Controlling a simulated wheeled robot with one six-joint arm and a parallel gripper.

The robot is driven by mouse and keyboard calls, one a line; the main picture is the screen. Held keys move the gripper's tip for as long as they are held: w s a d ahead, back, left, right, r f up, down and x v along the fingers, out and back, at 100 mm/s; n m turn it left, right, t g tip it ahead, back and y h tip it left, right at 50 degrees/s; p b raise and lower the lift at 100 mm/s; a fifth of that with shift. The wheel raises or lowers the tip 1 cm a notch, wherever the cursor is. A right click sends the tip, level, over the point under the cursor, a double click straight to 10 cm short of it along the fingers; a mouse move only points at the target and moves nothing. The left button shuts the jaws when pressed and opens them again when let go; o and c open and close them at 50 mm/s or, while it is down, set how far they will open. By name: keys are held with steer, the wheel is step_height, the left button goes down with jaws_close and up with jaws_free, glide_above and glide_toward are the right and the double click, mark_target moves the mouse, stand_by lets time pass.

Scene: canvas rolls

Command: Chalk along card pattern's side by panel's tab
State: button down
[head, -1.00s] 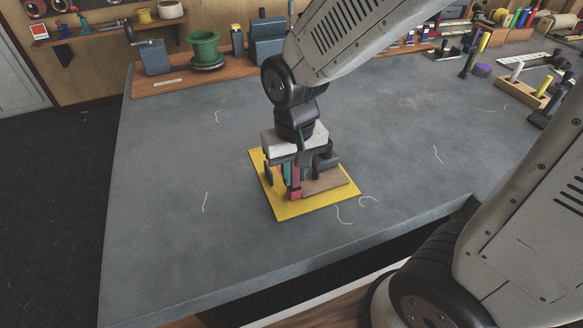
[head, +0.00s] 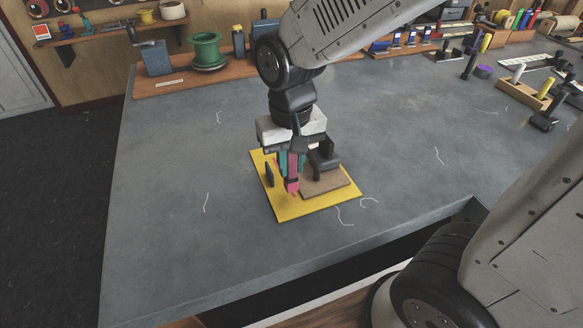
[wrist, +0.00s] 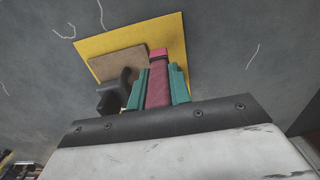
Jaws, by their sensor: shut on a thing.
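My gripper (head: 291,172) has teal fingers and is shut on a pink chalk stick (head: 292,184), which points down. In the wrist view the chalk (wrist: 158,85) stands between both fingers. The chalk's tip is over the yellow panel (head: 290,211), just left of the brown card pattern (head: 325,184); I cannot tell whether it touches. The card lies flat on the panel, and a black weight-like block (head: 325,158) stands on it, partly hidden by my gripper. A dark upright piece (head: 268,173), perhaps the tab, is at the panel's left side.
The grey table (head: 170,220) is clear around the panel, apart from loose pale thread bits (head: 345,217). A shelf board with a green spool (head: 207,50) runs along the back. A wooden holder with pegs (head: 525,92) stands at the right.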

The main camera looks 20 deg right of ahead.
steer(key=shift+r, duration=2.3)
